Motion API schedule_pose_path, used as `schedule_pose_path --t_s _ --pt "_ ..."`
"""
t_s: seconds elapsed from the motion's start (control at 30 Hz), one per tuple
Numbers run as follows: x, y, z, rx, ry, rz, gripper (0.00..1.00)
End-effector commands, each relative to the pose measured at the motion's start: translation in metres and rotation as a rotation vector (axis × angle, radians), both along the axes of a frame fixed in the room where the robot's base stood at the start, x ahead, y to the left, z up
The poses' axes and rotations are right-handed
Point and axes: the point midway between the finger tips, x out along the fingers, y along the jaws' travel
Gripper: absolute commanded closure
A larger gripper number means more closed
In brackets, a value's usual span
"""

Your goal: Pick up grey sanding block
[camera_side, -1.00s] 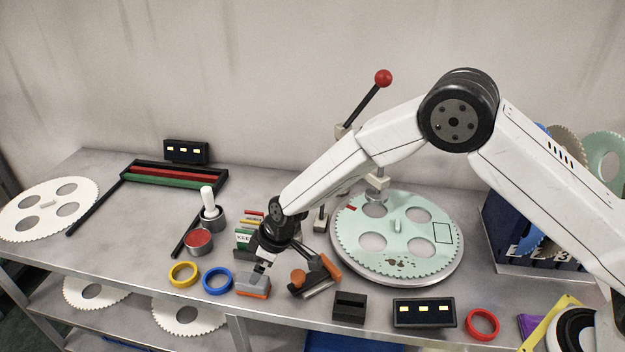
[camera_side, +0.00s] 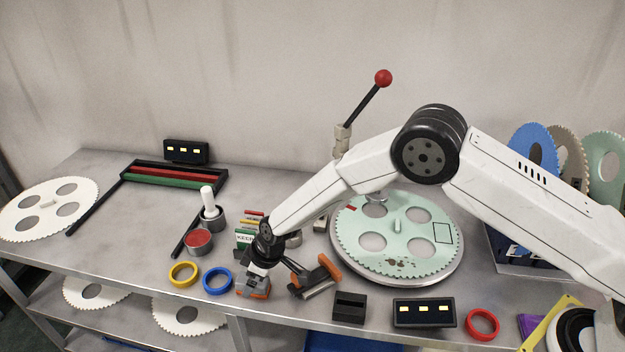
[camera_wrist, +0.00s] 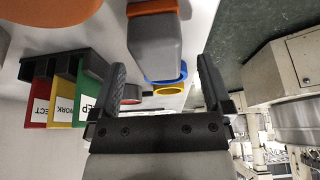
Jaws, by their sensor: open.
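The grey sanding block (camera_side: 261,295), with an orange layer, lies near the bench's front edge in the side view. My gripper (camera_side: 254,282) is low over it, pointing down, and covers much of its grey body. In the wrist view the block (camera_wrist: 154,45) shows as a grey body with orange at its far end, in the gap between my open fingers (camera_wrist: 160,75). A gap shows between the block and each finger there. I cannot tell how deep the fingers reach along its sides.
The blue ring (camera_side: 217,281) lies close left of the block, with the yellow ring (camera_side: 183,274) beyond it. An orange-handled tool (camera_side: 316,277) lies close on the right. Labelled cards (camera_wrist: 66,98) stand behind. A large toothed disc (camera_side: 397,237) fills the bench farther right.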

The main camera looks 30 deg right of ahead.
Motion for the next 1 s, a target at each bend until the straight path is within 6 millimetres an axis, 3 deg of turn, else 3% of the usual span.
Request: schedule_pose_path --t_s 0.2,0.77,0.8,0.83,1.0 --pt "0.004 0.004 -0.014 -0.001 0.000 0.001 0.00" --pt "0.005 0.004 -0.016 0.000 0.000 0.000 0.00" --pt "0.005 0.004 -0.016 0.000 0.000 0.000 0.03" --pt "0.005 0.004 -0.016 0.000 0.000 0.000 0.13" --pt "0.005 0.004 -0.016 0.000 0.000 0.000 0.67"
